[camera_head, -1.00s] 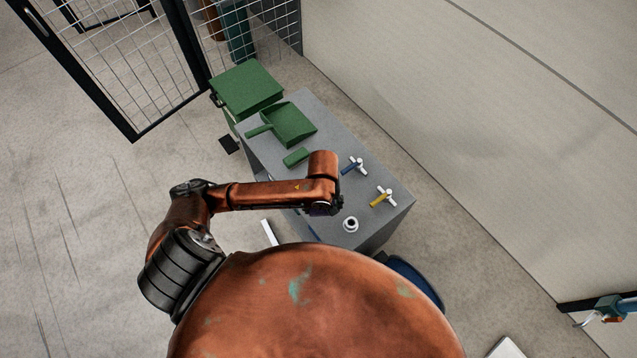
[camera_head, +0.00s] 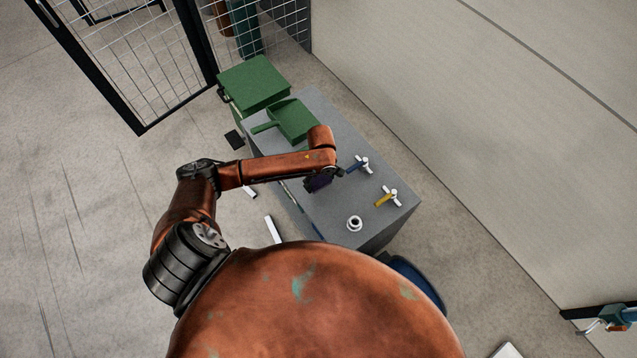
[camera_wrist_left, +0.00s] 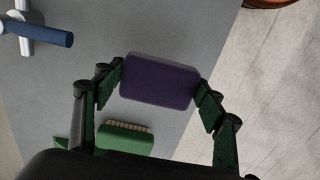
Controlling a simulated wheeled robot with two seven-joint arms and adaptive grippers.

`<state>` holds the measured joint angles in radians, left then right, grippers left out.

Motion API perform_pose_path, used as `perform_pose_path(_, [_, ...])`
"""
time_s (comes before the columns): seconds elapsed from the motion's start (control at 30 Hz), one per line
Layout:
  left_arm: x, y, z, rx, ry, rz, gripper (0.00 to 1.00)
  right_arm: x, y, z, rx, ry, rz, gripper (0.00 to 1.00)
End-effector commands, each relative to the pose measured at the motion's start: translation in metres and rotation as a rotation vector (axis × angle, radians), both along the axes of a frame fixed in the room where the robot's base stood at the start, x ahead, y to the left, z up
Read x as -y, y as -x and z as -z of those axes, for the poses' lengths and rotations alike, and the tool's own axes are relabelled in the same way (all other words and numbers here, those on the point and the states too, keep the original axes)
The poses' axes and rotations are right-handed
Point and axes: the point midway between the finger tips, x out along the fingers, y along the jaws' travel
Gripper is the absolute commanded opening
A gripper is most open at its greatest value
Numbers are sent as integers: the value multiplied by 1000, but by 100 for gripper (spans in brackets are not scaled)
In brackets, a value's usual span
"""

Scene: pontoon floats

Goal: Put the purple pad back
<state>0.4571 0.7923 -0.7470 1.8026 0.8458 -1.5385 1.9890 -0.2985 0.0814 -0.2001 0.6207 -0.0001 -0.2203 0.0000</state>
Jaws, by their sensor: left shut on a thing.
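The purple pad (camera_wrist_left: 158,82) is held between the two green-padded fingers of my left gripper (camera_wrist_left: 161,86) in the left wrist view. It appears lifted above the grey bench top, though the height is hard to judge. In the head view, the left gripper (camera_head: 319,182) and the dark purple pad (camera_head: 316,184) show under the end of my arm, over the bench's left side. The fingers are mostly hidden there. My right gripper is in neither view.
The grey bench (camera_head: 375,222) carries a green dustpan (camera_head: 294,120), blue-handled (camera_head: 358,165) and yellow-handled (camera_head: 386,198) valves and a white ring (camera_head: 354,223). A green brush (camera_wrist_left: 124,140) lies near the gripper. A green box (camera_head: 254,83) stands behind. A wall (camera_head: 480,130) rises on the right.

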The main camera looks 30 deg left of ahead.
Motion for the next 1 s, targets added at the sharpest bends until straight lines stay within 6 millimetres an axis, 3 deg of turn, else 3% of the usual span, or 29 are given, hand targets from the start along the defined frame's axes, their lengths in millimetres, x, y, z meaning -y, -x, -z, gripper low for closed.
perform_pose_path(0.1, [-8, -7, 14, 0, -1, 0, 45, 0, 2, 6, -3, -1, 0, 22])
perform_pose_path(0.37, [-18, -15, 28, 0, -1, 0, 45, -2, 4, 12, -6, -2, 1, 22])
perform_pose_path(0.57, [-18, -14, 56, 0, -1, 2, 45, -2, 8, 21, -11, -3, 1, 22])
perform_pose_path(0.93, [-17, -14, 58, 1, -1, 1, 45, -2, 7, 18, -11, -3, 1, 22])
perform_pose_path(0.97, [-17, -14, 58, 2, 0, 1, 66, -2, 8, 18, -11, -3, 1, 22])
perform_pose_path(1.0, [-17, -14, 58, 2, 0, 1, 68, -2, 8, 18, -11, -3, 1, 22])
